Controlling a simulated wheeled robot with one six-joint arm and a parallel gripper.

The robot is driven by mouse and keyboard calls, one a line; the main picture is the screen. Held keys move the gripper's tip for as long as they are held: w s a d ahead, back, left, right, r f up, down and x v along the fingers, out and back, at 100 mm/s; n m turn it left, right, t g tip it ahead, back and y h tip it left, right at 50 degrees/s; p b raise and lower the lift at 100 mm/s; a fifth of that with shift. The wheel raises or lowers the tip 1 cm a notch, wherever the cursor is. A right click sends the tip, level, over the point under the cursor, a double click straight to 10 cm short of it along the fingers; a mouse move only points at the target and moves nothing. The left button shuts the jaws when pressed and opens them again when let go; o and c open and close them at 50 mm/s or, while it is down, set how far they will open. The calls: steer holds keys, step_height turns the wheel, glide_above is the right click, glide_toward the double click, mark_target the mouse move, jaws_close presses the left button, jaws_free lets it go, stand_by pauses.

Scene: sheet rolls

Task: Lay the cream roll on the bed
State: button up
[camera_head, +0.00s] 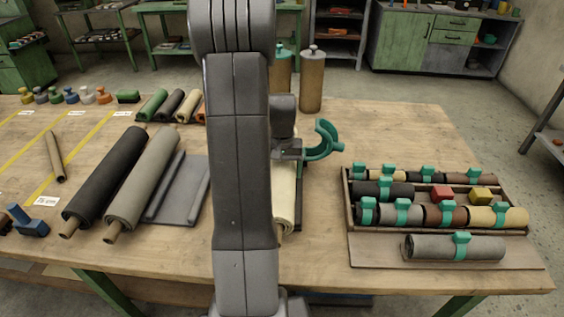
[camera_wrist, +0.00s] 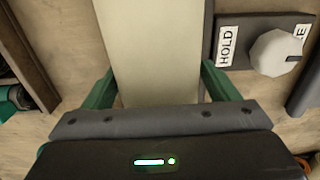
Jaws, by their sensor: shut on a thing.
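The cream roll (camera_head: 284,195) is mostly hidden behind my arm in the head view; its front end with a wooden core shows just right of the arm. In the wrist view the cream roll (camera_wrist: 155,50) runs away from me between the two green fingers of my gripper (camera_wrist: 160,86), which is shut on it. One curved green finger shows in the head view; the other is hidden. I cannot tell whether the roll touches the table. A grey plate with raised rails (camera_head: 175,205), which looks like the bed, lies left of my arm.
A black roll (camera_head: 105,178) and a grey roll (camera_head: 145,180) lie left of the plate. A wooden rack (camera_head: 347,215) with several green-clipped rolls stands at right. A dark panel (camera_wrist: 236,58) reading HOLD carries a pale knob (camera_wrist: 275,52). The back right tabletop is clear.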

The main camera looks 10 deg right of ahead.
steer(key=shift+w+f, duration=0.1)
steer(key=shift+f, duration=0.05)
steer(key=shift+f, duration=0.25)
steer(key=o, duration=2)
step_height(320, 180, up, 12)
steer(key=shift+r, duration=0.15)
step_height(320, 180, down, 13)
steer(key=shift+r, duration=1.45)
